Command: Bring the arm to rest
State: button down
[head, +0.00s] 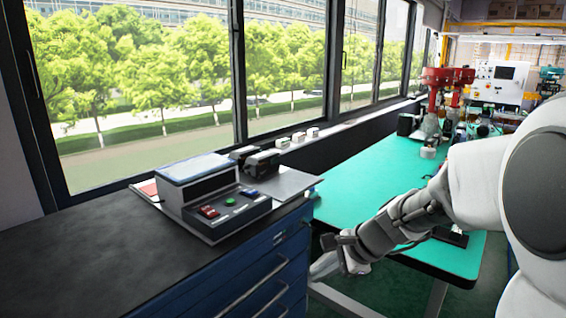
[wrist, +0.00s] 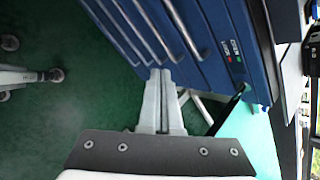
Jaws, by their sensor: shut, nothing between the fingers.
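My gripper (head: 322,268) shows in the head view at the end of my arm, low in front of the blue drawer cabinet (head: 262,285). It is apart from the green bench (head: 375,190), near its front left corner. In the wrist view my gripper (wrist: 160,75) points toward the cabinet's drawer fronts with its two fingers together and nothing between them. My arm reaches in from the right of the head view.
A grey control box (head: 208,200) with red, green and blue buttons stands on the cabinet's dark top. Red-topped valve equipment (head: 447,78) stands at the bench's far end. Windows line the left. Green floor (wrist: 60,120) is open left of the gripper in the wrist view.

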jog(key=s+d+r+n+h, duration=0.2)
jog(key=s+r+n, duration=0.1)
jog(key=s+n, duration=0.3)
jog(key=s+d+r+n+t+h, duration=0.15)
jog(key=s+n, duration=0.25)
jog(key=s, duration=0.4)
jog(key=s+d+r+n+h, duration=0.2)
jog(key=s+r+n, duration=0.25)
jog(key=s, duration=0.25)
notch_tip(320, 180, up, 14)
jog(key=n+p, duration=0.1)
jog(key=p, duration=1.3)
jog(key=shift+s+d+f, duration=0.2)
jog(key=shift+s+f, duration=0.05)
jog(key=shift+s, duration=0.1)
jog(key=shift+h, duration=0.25)
